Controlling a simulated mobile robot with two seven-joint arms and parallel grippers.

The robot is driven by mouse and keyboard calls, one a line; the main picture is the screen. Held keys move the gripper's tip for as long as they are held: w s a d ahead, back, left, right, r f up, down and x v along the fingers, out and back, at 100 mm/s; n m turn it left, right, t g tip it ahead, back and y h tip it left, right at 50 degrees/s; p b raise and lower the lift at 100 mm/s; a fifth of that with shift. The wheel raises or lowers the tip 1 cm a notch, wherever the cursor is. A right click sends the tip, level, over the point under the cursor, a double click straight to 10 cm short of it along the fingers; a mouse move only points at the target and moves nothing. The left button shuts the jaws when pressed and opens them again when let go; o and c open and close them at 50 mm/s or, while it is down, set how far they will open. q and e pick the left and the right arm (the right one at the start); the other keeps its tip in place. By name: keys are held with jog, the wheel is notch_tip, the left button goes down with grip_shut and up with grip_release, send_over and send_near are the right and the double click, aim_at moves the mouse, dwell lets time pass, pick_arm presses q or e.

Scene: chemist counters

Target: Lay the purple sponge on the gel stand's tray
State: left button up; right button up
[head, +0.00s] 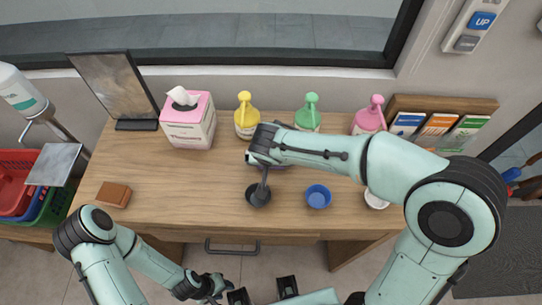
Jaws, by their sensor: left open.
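The gel stand (43,127) is at the far left, with a white bottle on top and a bare grey tray (55,165) on its post. A small purplish edge (278,166) shows under my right wrist on the counter; my arm hides most of it, and I cannot tell if it is the purple sponge. My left gripper (220,288) is open and low at the bottom, in front of the counter, away from the tray. My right gripper (260,190) points down at a dark cup; its fingers are too small to read.
The wooden counter (180,185) holds a brown block (113,195), a tissue box (188,122), a framed panel (115,85), several coloured bottles and a blue cup (318,196). Red and green baskets (14,181) stand left. The counter's left middle is clear.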

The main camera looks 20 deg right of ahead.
jog(key=shift+f, duration=0.3)
jog(key=c, duration=0.9)
jog(key=shift+r, duration=0.15)
jog(key=shift+c, duration=0.2)
pick_arm(q)
jog(key=w+r+p, duration=0.2)
jog(key=r, duration=0.1)
jog(key=shift+r, duration=0.1)
pick_arm(e)
notch_tip(320, 180, up, 20)
